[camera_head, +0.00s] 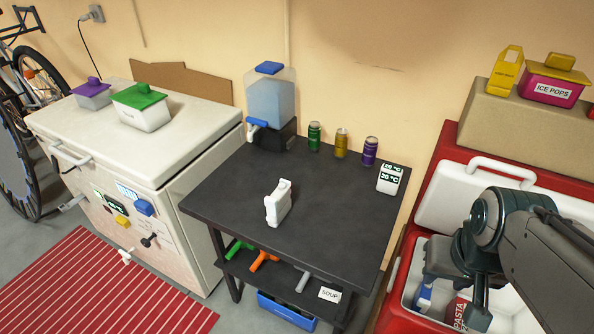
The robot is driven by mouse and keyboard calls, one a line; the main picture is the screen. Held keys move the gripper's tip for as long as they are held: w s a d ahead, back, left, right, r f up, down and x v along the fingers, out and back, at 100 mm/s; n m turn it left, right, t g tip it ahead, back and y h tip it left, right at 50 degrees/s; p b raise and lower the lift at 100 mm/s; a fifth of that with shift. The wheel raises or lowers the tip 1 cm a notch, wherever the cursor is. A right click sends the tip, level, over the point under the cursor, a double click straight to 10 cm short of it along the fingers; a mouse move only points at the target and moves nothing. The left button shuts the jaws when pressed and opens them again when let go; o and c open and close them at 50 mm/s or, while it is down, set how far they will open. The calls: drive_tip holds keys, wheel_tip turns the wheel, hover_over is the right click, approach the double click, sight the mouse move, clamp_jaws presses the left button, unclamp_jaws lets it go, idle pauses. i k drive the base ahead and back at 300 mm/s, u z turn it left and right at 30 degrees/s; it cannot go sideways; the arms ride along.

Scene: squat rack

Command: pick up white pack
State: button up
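A white pack (278,203), shaped like a flat jug with a small cap and a notched side, stands upright on the dark grey table (225,189) near its middle. My gripper (454,296) is at the right, far from the white pack, pointing down over the open red cooler. One finger shows clearly; the gap between the fingers is hard to make out. I see nothing held in it. The white pack is fully in view.
A water dispenser (270,95), green can (314,136), yellow can (341,143), purple can (370,151) and temperature display (389,179) line the table's back. The red cooler (397,285) holds a pasta container (456,312). The table around the pack is clear. A white freezer (190,130) stands left.

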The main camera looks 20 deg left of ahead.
sight(277, 205)
drive_tip(key=k, duration=0.4)
drive_tip(key=u, duration=2.1)
drive_tip(key=i, duration=2.25)
drive_tip(key=z, duration=3.1)
